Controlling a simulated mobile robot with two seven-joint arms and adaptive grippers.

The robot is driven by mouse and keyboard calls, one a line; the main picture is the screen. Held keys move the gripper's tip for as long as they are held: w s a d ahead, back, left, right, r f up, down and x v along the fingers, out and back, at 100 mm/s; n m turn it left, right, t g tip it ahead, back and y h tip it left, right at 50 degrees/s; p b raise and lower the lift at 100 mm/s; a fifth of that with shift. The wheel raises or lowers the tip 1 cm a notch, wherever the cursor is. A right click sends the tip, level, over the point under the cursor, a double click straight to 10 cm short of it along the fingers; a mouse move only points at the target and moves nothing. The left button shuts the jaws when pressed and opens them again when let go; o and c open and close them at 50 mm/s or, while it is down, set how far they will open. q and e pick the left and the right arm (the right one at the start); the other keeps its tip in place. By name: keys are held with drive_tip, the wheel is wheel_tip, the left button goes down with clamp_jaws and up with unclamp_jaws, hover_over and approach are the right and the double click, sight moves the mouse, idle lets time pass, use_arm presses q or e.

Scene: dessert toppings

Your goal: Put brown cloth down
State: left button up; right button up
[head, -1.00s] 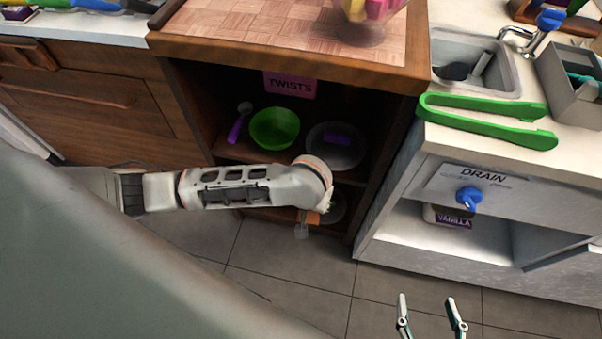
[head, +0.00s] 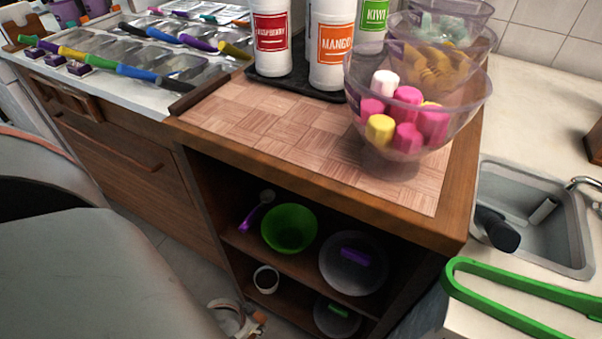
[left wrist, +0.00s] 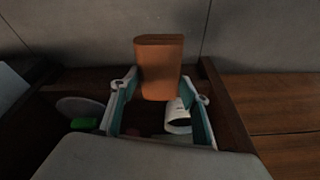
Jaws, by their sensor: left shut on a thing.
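The brown cloth (left wrist: 160,67) shows in the left wrist view as a folded orange-brown piece standing up between the fingers of my left gripper (left wrist: 164,88), which is shut on it. In the head view only a little of the cloth (head: 260,317) shows at the bottom edge, beside my left wrist, in front of the low part of the open cabinet. My right gripper is in neither current view.
The wooden counter (head: 262,118) above has bare room left of the bowl of marshmallows (head: 418,120). Green tongs (head: 520,300) lie near the sink (head: 530,215).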

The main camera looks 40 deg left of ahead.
use_arm(q)
drive_tip(key=b, duration=0.3)
approach(299, 295)
drive_tip(key=f, duration=0.2)
drive_tip(key=shift+s+a+f, duration=0.2)
drive_tip(key=shift+a+f, duration=0.1)
drive_tip(key=shift+f, duration=0.1)
drive_tip(key=shift+w+d+r, duration=0.1)
drive_tip(key=shift+w, duration=0.55)
drive_tip(key=b+x, duration=0.1)
drive_tip(key=x, duration=0.1)
drive_tip(key=b+x, duration=0.1)
drive_tip(key=b, duration=0.1)
drive_tip(key=shift+s+d+f, duration=0.15)
drive_tip(key=shift+s+f, duration=0.15)
drive_tip(key=shift+f, duration=0.2)
drive_tip(key=shift+w+r, duration=0.1)
drive_tip(key=shift+w, duration=0.1)
drive_tip(key=shift+w+r, duration=0.2)
drive_tip(key=shift+s+f, duration=0.1)
drive_tip(key=shift+f, duration=0.2)
drive_tip(key=o, duration=1.5)
use_arm(e)
drive_tip(key=a+r+m+t+y, duration=0.1)
drive_tip(key=a+m, duration=0.2)
drive_tip(key=a, duration=0.3)
drive_tip(key=shift+m, duration=0.4)
drive_tip(key=shift+r, duration=0.1)
